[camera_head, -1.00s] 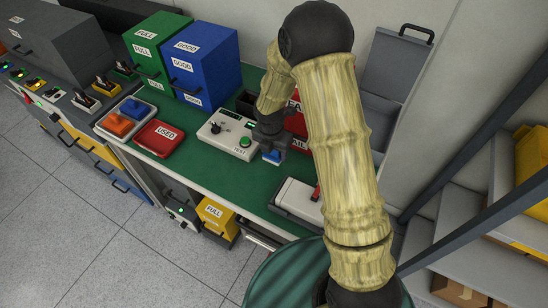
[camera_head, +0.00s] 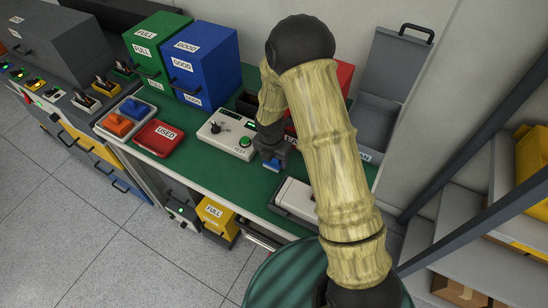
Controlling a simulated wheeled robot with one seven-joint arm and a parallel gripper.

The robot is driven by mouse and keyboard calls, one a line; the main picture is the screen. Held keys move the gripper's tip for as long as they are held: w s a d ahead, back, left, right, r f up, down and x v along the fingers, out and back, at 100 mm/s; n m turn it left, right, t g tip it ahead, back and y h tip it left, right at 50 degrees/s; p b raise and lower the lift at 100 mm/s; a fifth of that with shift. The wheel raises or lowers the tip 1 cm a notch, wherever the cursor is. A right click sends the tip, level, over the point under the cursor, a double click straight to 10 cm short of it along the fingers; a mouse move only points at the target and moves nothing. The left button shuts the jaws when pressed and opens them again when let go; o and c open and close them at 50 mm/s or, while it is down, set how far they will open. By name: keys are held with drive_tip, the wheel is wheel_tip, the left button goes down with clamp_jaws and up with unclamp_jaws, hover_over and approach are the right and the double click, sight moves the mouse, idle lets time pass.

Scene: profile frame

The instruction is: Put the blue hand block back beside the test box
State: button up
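The test box (camera_head: 222,134) is a pale box with a black dial, a green button and a TEST label, on the green bench. My gripper (camera_head: 271,160) is just right of it, pointing down. A small blue block (camera_head: 272,166) shows at its fingertips, low over or on the bench top; I cannot tell whether it touches. The fingers are small and partly hidden, but the block has moved with them, so the gripper looks shut on it. Another blue block (camera_head: 132,107) sits beside an orange block in a white tray (camera_head: 108,133) at the left.
A red USED tray (camera_head: 158,137) lies left of the test box. Green FULL (camera_head: 150,50) and blue GOOD (camera_head: 200,62) boxes stand behind. A red box (camera_head: 344,77) is partly behind my arm. A white case (camera_head: 294,198) lies at the front right. Green bench top (camera_head: 215,170) is clear in front.

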sight(272, 164)
drive_tip(key=shift+o, duration=1.4)
wheel_tip(272, 164, up, 12)
drive_tip(key=s, duration=0.1)
drive_tip(key=shift+s+a, duration=0.15)
drive_tip(key=shift+a, duration=0.25)
drive_tip(key=shift+r, duration=0.1)
drive_tip(key=s+d+r+m, duration=0.4)
drive_tip(key=s+m, duration=0.3)
drive_tip(key=m, duration=0.7)
drive_tip(key=s+d+r+m+t, duration=0.1)
drive_tip(key=s+d+r+m, duration=0.3)
drive_tip(key=m, duration=1.1)
drive_tip(key=s+d, duration=0.3)
drive_tip(key=s, duration=0.1)
drive_tip(key=shift+r+y, duration=0.15)
drive_tip(key=shift+y, duration=0.25)
